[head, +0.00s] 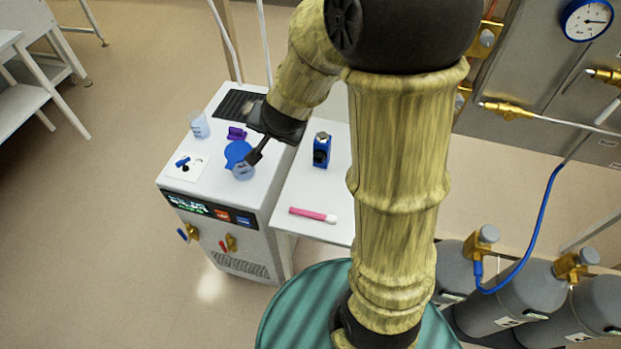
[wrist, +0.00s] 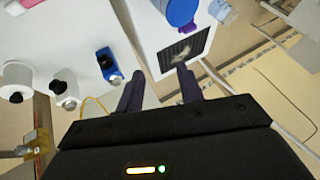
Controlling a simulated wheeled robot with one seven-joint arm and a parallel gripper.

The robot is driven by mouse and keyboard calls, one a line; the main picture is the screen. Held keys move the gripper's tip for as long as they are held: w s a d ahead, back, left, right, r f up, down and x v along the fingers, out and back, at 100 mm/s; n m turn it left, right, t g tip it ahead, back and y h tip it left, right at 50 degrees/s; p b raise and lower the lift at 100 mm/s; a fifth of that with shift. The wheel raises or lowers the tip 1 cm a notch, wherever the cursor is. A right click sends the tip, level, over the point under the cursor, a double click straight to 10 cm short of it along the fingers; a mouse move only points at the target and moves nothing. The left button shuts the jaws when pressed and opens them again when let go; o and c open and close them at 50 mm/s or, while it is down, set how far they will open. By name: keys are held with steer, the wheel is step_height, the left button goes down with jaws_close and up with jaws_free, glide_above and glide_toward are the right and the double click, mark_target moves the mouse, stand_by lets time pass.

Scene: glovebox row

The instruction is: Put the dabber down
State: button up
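A pink stick with a pale tip, which looks like the dabber (head: 313,215), lies flat on the white side table (head: 325,185) near its front edge. A pink piece, likely the same dabber (wrist: 30,3), shows at the top left edge of the wrist view. My gripper (head: 257,150) is above the white machine (head: 225,180), to the left of and behind the dabber, by the blue-lidded cup. In the wrist view my gripper (wrist: 160,86) has its two dark fingers apart with nothing visible between them. In the head view my arm hides part of the side table.
A blue device (head: 321,150) stands on the side table. The machine top holds a blue-lidded cup (head: 240,155), a clear cup (head: 199,125), a purple piece (head: 237,133) and a black grille (wrist: 187,48).

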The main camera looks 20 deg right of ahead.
steer(key=s+d+n+g, duration=0.2)
steer(key=s+n, duration=0.1)
steer(key=s, duration=0.4)
steer(key=s+d+f+n+g, duration=0.1)
steer(key=s+d+n+g, duration=0.1)
steer(key=s+n, duration=0.2)
steer(key=s, duration=0.3)
steer(key=shift+s+f+g, duration=0.3)
stand_by(0.5)
